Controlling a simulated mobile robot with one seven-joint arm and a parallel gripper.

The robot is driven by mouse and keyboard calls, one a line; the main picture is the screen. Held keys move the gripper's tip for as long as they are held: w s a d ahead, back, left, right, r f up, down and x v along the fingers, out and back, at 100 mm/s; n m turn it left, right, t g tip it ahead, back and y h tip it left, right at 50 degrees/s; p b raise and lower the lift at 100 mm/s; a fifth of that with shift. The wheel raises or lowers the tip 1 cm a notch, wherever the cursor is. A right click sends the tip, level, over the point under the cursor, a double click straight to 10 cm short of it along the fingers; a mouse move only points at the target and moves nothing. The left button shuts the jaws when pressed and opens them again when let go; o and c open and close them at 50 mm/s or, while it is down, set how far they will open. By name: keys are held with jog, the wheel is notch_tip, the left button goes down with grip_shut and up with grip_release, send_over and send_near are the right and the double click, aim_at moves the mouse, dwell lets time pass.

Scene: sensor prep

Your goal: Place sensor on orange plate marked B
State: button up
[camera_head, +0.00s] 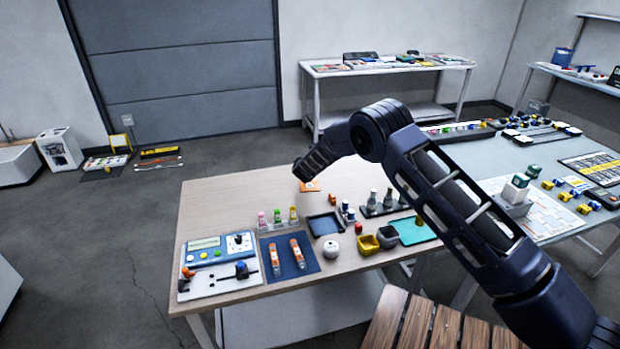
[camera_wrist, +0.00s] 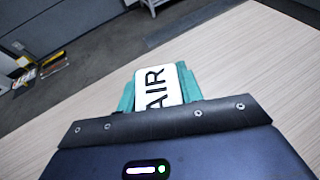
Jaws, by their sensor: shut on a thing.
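My gripper (camera_head: 304,171) is over the far edge of the wooden table, just above and behind an orange plate (camera_head: 309,187). The plate has a small pale mark, too small to read. In the wrist view, a teal sensor (camera_wrist: 126,101) with a white label reading AIR sticks out beyond the dark gripper body. My gripper is shut on this sensor. In the head view the sensor is hidden behind the gripper. Whether it touches the table cannot be told.
The wooden table (camera_head: 225,205) is bare to the left of the plate. Small bottles, a dark blue tray (camera_head: 325,225), a control panel (camera_head: 218,265) and a blue mat (camera_head: 309,262) stand nearer.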

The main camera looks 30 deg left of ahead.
aim_at(310, 183)
jog(key=shift+f, duration=3.95)
jog(key=shift+f, duration=0.15)
jog(key=o, duration=1)
jog(key=shift+s+r, duration=0.2)
jog(key=shift+r, duration=0.1)
jog(key=v, duration=1.1)
jog(key=shift+s+d, duration=0.2)
jog(key=shift+s, duration=0.05)
jog(key=shift+w, duration=0.1)
